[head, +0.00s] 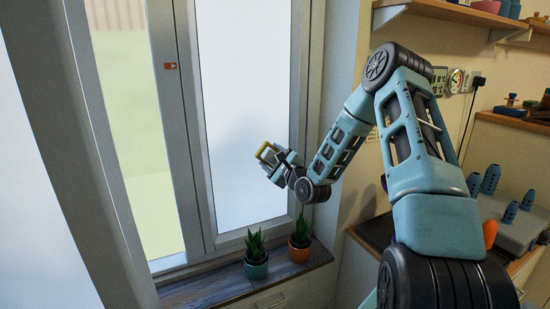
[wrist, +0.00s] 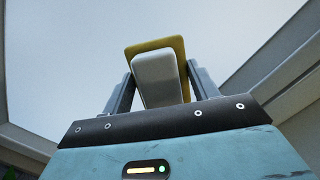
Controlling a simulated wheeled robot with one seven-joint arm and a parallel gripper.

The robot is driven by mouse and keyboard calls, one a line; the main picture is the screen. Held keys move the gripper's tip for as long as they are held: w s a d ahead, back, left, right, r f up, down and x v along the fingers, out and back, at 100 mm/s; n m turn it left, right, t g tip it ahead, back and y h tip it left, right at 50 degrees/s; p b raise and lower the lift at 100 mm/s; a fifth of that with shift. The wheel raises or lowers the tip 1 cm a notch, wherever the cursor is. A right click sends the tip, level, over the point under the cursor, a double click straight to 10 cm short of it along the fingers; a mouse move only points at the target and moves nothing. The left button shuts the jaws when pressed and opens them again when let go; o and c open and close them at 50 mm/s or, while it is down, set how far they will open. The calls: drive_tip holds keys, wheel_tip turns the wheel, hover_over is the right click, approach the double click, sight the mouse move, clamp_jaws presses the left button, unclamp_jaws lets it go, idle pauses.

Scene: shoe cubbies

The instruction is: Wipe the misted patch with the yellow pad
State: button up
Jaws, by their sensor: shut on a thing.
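My gripper (head: 278,157) is shut on the yellow pad (head: 265,150) in front of the right window pane. In the wrist view the yellow pad (wrist: 180,46) has a pale block-shaped handle (wrist: 158,80), and the gripper's fingers (wrist: 157,88) hold that handle from both sides. The pad's face is turned toward the glass; I cannot tell whether it touches. The misted patch (head: 235,70) shows as an even whitish covering over the right pane. The left pane is clear, with green and beige outside.
The window frame (head: 300,80) borders the glass on the right. Shelves and a counter with several blue objects are at the right.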

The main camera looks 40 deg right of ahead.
drive_tip(key=shift+w+a+r, duration=0.15)
drive_tip(key=shift+a+r, duration=0.05)
drive_tip(key=shift+a, duration=0.1)
drive_tip(key=shift+p+v, duration=0.55)
drive_tip(key=shift+v, duration=2.4)
drive_tip(key=shift+a+r, duration=0.15)
drive_tip(key=shift+r, duration=0.05)
drive_tip(key=v, duration=0.3)
drive_tip(key=shift+a+r, duration=0.1)
drive_tip(key=shift+r, duration=0.05)
